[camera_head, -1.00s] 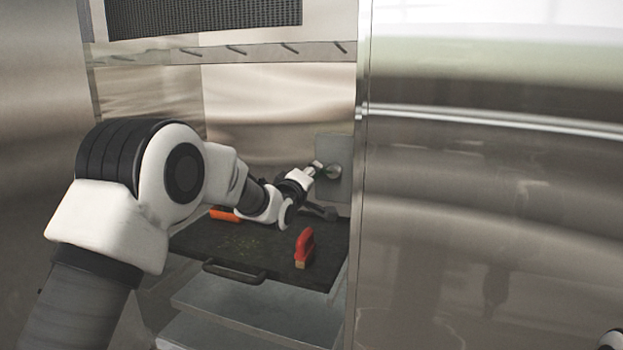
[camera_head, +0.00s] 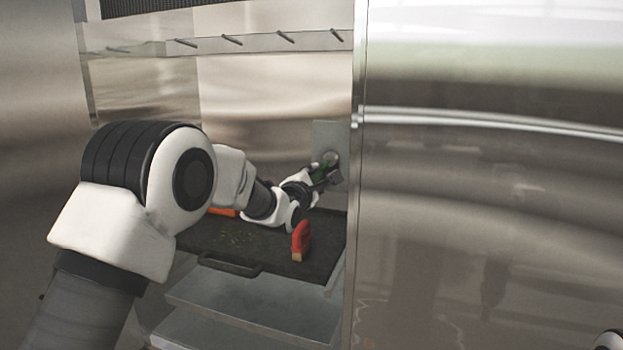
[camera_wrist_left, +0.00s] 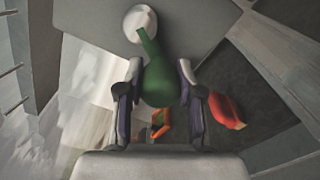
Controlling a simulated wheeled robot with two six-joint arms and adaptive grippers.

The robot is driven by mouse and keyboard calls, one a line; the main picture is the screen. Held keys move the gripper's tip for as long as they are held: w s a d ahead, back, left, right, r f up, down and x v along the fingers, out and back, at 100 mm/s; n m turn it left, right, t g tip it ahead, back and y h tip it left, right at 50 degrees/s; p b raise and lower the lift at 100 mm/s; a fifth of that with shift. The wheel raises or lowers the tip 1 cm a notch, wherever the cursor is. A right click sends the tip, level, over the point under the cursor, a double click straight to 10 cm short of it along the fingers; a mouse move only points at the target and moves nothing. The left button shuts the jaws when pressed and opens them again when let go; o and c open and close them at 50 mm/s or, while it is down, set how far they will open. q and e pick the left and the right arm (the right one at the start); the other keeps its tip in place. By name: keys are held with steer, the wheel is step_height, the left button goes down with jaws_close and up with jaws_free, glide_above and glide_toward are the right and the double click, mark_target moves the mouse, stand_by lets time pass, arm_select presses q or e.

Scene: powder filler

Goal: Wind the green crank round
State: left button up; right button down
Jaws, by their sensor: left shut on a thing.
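The green crank (camera_wrist_left: 160,78) runs from a round pale hub (camera_wrist_left: 140,22) toward me in the left wrist view. Its thick handle lies between the two fingers of my left gripper (camera_wrist_left: 162,92), which is shut on it. In the head view the green crank (camera_head: 318,171) is small and partly covered by my left gripper (camera_head: 326,177). The hub (camera_head: 330,158) sits on a grey plate (camera_head: 326,133) at the right side of the cabinet opening. My right gripper is not in view.
Below the crank is a dark tray (camera_head: 215,240) with a front handle. Hooks line a rail (camera_head: 215,43) above. A steel panel (camera_head: 490,200) closes off the right.

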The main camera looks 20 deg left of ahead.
arm_select(q)
steer(key=n, duration=0.1)
steer(key=d+n, duration=0.1)
steer(key=n, duration=0.1)
steer(key=shift+d+f+b, duration=0.15)
steer(key=shift+f+b, duration=0.25)
steer(key=shift+d+n, duration=0.25)
steer(key=shift+n, duration=0.55)
steer(key=shift+d+n, duration=0.25)
steer(key=shift+n, duration=0.55)
steer(key=o, duration=1.2)
steer(key=shift+d, duration=0.1)
steer(key=s, duration=1.2)
steer(key=shift+a, duration=0.2)
steer(key=shift+w+f, duration=0.1)
steer(key=shift+f, duration=0.05)
